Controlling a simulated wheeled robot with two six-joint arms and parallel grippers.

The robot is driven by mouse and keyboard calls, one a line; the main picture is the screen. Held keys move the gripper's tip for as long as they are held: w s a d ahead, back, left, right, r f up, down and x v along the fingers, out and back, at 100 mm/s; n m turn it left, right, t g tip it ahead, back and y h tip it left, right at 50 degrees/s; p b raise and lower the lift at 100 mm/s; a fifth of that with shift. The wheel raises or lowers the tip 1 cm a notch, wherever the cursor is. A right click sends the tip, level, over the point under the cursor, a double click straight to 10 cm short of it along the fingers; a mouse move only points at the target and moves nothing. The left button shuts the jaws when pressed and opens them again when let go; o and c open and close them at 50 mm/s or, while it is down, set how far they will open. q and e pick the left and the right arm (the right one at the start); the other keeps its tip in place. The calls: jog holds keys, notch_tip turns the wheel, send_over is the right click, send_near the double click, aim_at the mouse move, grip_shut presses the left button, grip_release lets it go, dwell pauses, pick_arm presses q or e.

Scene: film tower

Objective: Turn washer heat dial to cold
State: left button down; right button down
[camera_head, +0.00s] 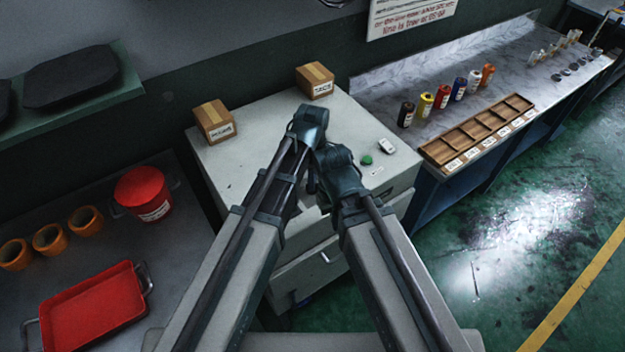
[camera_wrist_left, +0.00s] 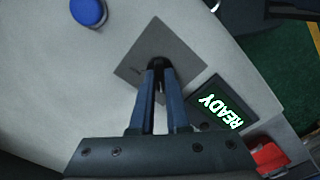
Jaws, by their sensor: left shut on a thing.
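In the left wrist view a dark round dial (camera_wrist_left: 158,64) sits on a grey square plate (camera_wrist_left: 135,68), which is set in a pale panel. My left gripper (camera_wrist_left: 160,78) is shut on the dial, with its two fingers around it. The fingers cover much of the dial, and I cannot read its setting. In the head view my forearms hide the dial and most of my left gripper (camera_head: 311,183). The tip of my right arm is folded close beside it, and I cannot see its jaws.
In the left wrist view a blue button (camera_wrist_left: 88,12) and a READY display (camera_wrist_left: 218,108) flank the plate. In the head view the pale cabinet (camera_head: 235,172) carries two cartons (camera_head: 213,121) and a green button (camera_head: 366,160). A red pot (camera_head: 142,192) stands left.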

pick_arm(q)
jog(key=c, duration=0.9)
grip_release()
notch_tip(320, 180, up, 14)
jog(key=p, duration=1.3)
jog(key=shift+p, duration=0.4)
jog(key=shift+f, duration=0.15)
